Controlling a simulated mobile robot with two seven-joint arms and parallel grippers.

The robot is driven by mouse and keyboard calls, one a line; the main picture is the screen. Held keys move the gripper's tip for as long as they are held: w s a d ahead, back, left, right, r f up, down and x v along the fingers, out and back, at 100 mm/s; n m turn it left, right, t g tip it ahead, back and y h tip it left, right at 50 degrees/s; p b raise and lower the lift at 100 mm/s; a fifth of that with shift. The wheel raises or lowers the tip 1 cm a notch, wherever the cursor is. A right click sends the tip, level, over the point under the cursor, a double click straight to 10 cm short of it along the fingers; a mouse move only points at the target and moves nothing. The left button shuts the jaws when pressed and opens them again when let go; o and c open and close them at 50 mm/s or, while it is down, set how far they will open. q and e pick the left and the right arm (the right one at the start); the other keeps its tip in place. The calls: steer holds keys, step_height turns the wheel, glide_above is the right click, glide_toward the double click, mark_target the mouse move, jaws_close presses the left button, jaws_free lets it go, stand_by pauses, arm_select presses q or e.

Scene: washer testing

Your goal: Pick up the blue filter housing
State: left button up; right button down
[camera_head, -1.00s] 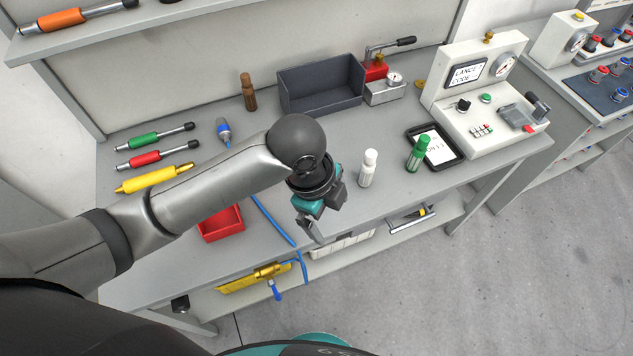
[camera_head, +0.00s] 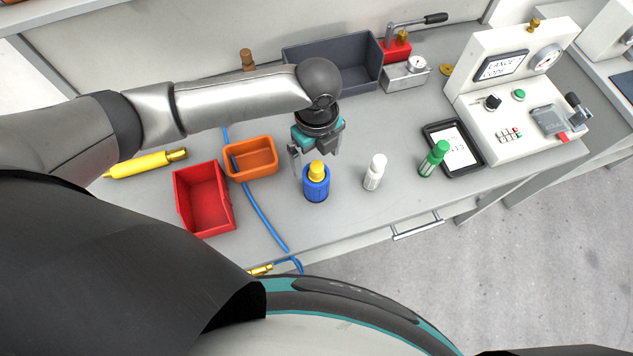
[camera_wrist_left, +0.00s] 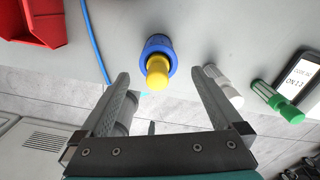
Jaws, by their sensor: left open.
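The blue filter housing (camera_head: 316,187) stands upright on the bench, with a yellow top. My left gripper (camera_head: 315,155) is just behind and above it in the head view, pointing down. In the left wrist view the blue filter housing (camera_wrist_left: 157,48) lies beyond the two spread fingers, roughly centred between them, and the gap of the left gripper (camera_wrist_left: 163,75) is empty. No contact with the housing shows. My right gripper does not show in either view.
A white bottle (camera_head: 375,173) and a green one (camera_head: 434,158) stand right of the housing. A red bin (camera_head: 205,200), an orange bin (camera_head: 252,170) and a blue hose (camera_head: 262,215) are at its left. A dark grey bin (camera_head: 333,88) is behind.

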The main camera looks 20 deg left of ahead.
mark_target(317, 162)
arm_select(q)
step_height(317, 162, down, 4)
steer(key=shift+r, duration=0.15)
steer(key=f, duration=0.3)
steer(key=shift+s+f, duration=0.2)
steer(key=shift+f, duration=0.05)
steer(key=shift+f+b, duration=0.3)
steer(key=shift+f, duration=0.35)
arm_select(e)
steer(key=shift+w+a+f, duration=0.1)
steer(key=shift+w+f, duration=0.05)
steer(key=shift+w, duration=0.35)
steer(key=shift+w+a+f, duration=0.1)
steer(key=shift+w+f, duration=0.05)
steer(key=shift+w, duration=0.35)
arm_select(q)
steer(key=shift+c, duration=0.2)
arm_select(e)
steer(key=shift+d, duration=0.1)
arm_select(q)
jaws_close()
steer(key=shift+w+r, duration=0.1)
